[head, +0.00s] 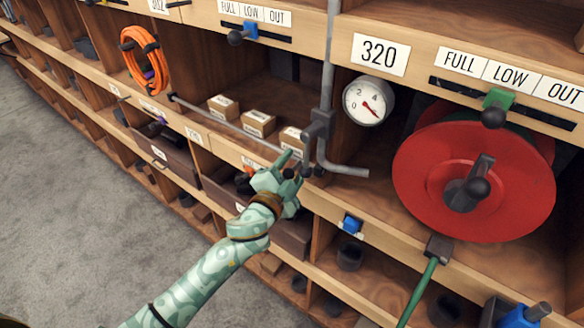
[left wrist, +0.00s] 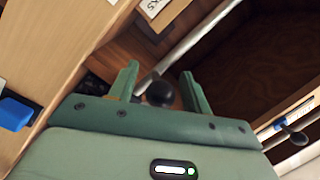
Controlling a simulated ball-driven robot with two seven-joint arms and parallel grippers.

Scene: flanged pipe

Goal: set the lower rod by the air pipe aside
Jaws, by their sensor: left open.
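A thin grey rod (head: 225,124) lies along the front of the shelf, running from the orange coil's side toward the grey air pipe (head: 328,75). The pipe comes down the front, passes a dark fitting and bends right at its foot. My left gripper (head: 291,162) is open at the rod's right end, just left of the pipe's foot, and hides part of that end. In the left wrist view the open fingers (left wrist: 160,88) stand on either side of a dark round knob (left wrist: 160,94), with the grey rod (left wrist: 205,35) running up behind. Contact cannot be told. My right gripper is not in view.
Small cartons (head: 258,123) stand behind the rod. A pressure gauge (head: 368,101) and a large red reel (head: 474,181) are right of the pipe. An orange coil (head: 145,60) hangs at left. Drawers and bins lie below. The grey floor (head: 80,170) at left is clear.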

